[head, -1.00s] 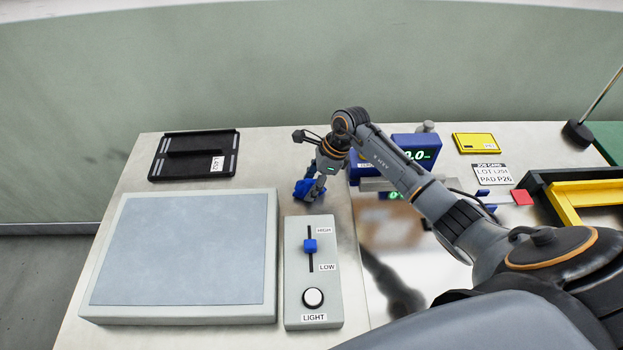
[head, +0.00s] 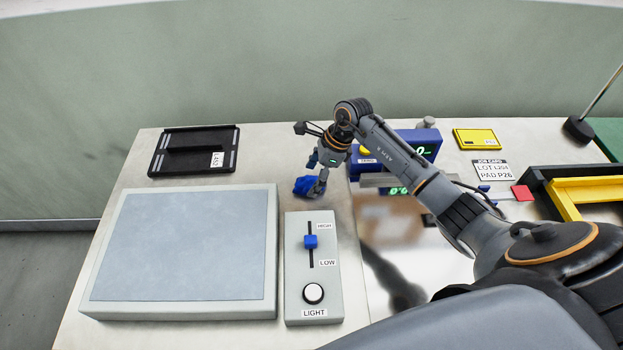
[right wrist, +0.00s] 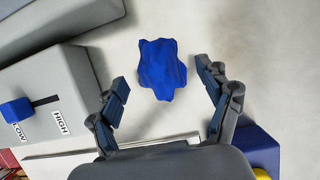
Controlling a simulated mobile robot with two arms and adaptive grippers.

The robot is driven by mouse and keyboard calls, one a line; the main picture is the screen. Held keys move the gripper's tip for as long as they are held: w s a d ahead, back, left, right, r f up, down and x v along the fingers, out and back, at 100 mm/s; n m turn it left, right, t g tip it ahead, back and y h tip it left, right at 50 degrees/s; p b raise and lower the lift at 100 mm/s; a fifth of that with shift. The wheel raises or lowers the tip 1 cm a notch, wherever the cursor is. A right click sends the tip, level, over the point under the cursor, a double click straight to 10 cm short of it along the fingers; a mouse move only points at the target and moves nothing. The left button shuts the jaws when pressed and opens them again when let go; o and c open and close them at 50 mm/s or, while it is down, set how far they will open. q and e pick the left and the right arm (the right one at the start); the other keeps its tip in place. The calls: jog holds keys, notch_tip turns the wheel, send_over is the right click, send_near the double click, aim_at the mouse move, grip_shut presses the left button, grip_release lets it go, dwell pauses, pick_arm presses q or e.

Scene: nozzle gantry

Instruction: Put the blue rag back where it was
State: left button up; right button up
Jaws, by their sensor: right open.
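The blue rag (head: 305,186) lies crumpled on the pale table top, just beyond the far end of the light control box. In the right wrist view the rag (right wrist: 160,69) lies just ahead of the fingertips, in line with the space between them. My right gripper (head: 318,178) is beside the rag in the head view and partly overlaps it. In the right wrist view the right gripper (right wrist: 161,88) has its two fingers wide apart with nothing between them. My left gripper is not in view.
The control box (head: 334,278) with a blue slider and a light pad (head: 270,255) stand nearer. A black tray (head: 170,163) is at the far left. A blue meter (head: 426,137), yellow block (head: 474,138) and job card (head: 492,170) lie to the right. Bare table surrounds the rag.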

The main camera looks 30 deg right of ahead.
jog(key=b+v, duration=0.2)
jog(key=v, duration=0.8)
jog(key=shift+r, duration=0.35)
jog(key=shift+d, duration=0.15)
